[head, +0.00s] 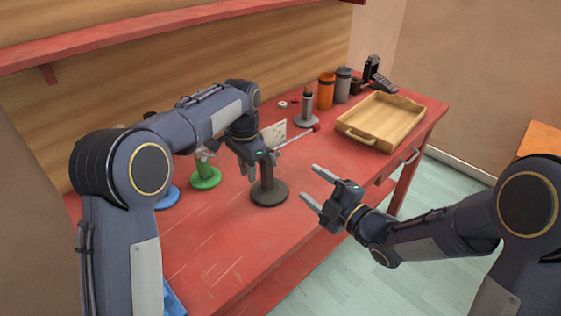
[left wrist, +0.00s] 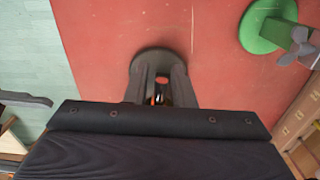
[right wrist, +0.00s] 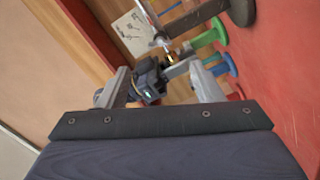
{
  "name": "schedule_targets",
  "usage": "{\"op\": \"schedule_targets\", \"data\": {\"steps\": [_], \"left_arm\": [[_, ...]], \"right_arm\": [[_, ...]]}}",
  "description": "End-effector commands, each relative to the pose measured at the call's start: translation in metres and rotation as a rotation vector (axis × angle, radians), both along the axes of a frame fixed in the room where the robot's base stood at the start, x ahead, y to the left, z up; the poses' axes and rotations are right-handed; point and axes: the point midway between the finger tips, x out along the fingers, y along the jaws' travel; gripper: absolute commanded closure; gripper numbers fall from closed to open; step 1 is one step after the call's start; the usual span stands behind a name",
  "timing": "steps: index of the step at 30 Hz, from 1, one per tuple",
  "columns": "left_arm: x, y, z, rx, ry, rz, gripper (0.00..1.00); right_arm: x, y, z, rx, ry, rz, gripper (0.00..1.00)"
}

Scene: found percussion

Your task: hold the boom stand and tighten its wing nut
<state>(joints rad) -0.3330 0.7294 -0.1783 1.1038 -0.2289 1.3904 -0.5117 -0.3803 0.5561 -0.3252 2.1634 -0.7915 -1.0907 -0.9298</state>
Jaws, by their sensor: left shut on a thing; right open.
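The boom stand has a dark round base (head: 268,193) standing on the red bench; the base also shows in the left wrist view (left wrist: 152,56). A thin rod with a red tip (head: 316,127) reaches to the right near the stand's top. My left gripper (head: 264,172) comes down from above and is shut on the stand's upright post, between its fingers in the left wrist view (left wrist: 160,85). My right gripper (head: 309,183) is open and empty, right of the stand and apart from it. I cannot make out the stand's wing nut clearly; the left gripper covers part of the top.
A green-based stand (head: 205,181) and a blue-based one (head: 167,197) stand to the left. Behind are a grey stand (head: 307,121), an orange can (head: 325,92) and a grey can (head: 342,86). A wooden tray (head: 346,130) lies at the right. The front bench surface is clear.

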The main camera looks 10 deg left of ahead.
Motion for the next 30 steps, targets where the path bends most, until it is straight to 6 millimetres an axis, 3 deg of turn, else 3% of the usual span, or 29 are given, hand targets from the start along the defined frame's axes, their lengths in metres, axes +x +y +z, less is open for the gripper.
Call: {"op": "schedule_targets", "data": {"steps": [5,18,30], "left_arm": [[0.000,0.000,0.001,-0.001,-0.002,0.000,1.00],[0.000,0.000,0.001,-0.001,-0.002,0.000,1.00],[0.000,0.000,0.001,-0.001,-0.002,0.000,1.00]], "right_arm": [[0.008,0.016,0.001,0.000,-0.011,0.021,0.40],[0.065,0.075,0.001,0.000,-0.010,0.017,0.40],[0.080,0.089,0.001,0.003,-0.008,0.013,0.40]]}}
